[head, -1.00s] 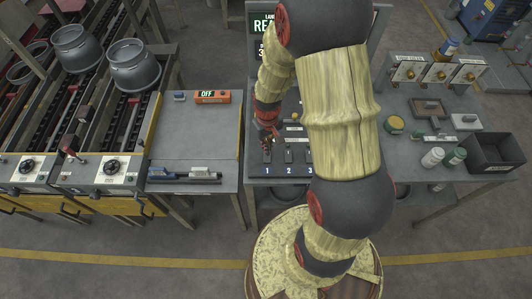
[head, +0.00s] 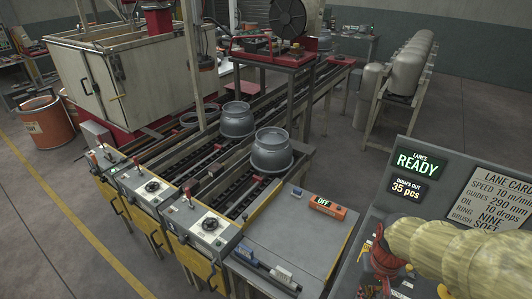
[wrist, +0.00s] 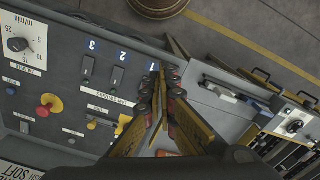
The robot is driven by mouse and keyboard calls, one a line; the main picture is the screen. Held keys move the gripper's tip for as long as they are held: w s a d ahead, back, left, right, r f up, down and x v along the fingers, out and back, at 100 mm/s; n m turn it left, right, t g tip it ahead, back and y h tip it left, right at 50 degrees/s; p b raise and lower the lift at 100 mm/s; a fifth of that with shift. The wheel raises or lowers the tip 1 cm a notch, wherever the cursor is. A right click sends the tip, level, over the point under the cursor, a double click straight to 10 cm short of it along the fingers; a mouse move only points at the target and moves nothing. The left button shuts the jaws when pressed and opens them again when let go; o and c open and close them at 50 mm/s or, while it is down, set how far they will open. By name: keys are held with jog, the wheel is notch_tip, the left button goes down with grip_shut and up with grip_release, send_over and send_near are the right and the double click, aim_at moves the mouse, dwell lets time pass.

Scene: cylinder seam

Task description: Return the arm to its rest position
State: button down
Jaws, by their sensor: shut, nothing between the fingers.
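My arm, in a pale yellow sleeve (head: 455,250), enters the head view at the lower right, in front of the lane console. Part of its red and dark end shows there, but the fingertips are not clear. In the wrist view my gripper (wrist: 162,70) is shut and empty. Its fingertips are over the edge of the dark control panel (wrist: 62,62), near the switch marked 1. Whether they touch the panel cannot be told.
The console screen (head: 416,164) reads READY, with 35 pcs below. A grey side table (head: 290,245) carries an orange OFF box (head: 327,207). Two grey domes (head: 271,152) stand on the lanes. Open floor (head: 60,225) lies at the left.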

jog(key=s+a+r+n+t+b, duration=0.2)
jog(key=s+a+r+t+b, duration=0.2)
jog(key=b, duration=0.5)
notch_tip(320, 180, up, 3)
jog(key=shift+s+a+r+t, duration=0.1)
jog(key=shift+s+a+t, duration=0.05)
jog(key=shift+a+t, duration=0.95)
jog(key=shift+a, duration=0.15)
